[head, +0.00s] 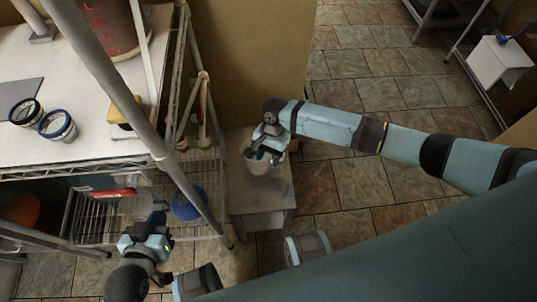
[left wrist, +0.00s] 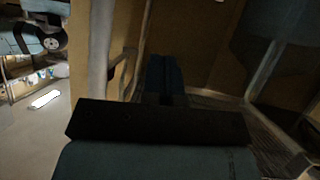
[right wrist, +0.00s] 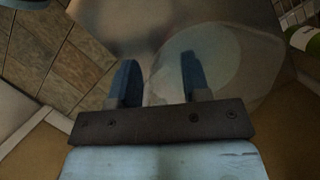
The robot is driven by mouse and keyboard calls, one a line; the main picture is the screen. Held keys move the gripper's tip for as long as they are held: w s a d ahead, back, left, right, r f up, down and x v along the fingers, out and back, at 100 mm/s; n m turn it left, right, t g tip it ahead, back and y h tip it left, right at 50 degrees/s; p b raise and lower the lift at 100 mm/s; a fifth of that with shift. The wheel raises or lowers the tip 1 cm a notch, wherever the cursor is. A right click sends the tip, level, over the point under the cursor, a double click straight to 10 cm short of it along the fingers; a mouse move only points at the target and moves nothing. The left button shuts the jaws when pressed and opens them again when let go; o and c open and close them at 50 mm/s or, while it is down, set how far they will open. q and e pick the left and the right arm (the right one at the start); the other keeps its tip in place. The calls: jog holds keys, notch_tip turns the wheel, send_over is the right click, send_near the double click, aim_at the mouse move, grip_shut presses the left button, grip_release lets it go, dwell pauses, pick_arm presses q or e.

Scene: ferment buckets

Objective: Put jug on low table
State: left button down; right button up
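The jug (head: 258,166) is a pale, see-through vessel on the small grey low table (head: 277,200) in the head view. In the right wrist view the jug (right wrist: 228,85) is a faint round outline. My right gripper (head: 262,155) is over the jug; its two blue fingers (right wrist: 160,78) are apart, one over the jug and one near its left edge. I cannot tell whether they touch it. My left gripper (head: 157,217) is low beside the wire shelf; in the left wrist view its fingers (left wrist: 164,75) are together with nothing visible between them.
A metal rack (head: 205,170) with a white worktop (head: 75,100) stands at left, with two small jars (head: 42,118) on top. A blue round object (head: 188,204) and a red-handled item (head: 107,193) are on its lower shelf. Tiled floor (head: 380,95) is open at right.

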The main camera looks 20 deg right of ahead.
pick_arm(q)
jog(key=shift+a+f, duration=0.1)
pick_arm(e)
jog(key=shift+w+r, duration=0.1)
jog(key=shift+r, duration=0.3)
pick_arm(q)
jog(key=p, duration=0.3)
jog(key=shift+s+a+g, duration=0.15)
jog(key=shift+a+g, duration=0.1)
jog(key=shift+g, duration=0.05)
pick_arm(e)
jog(key=v, duration=1.1)
jog(key=shift+r, duration=0.15)
pick_arm(q)
jog(key=shift+r, duration=0.2)
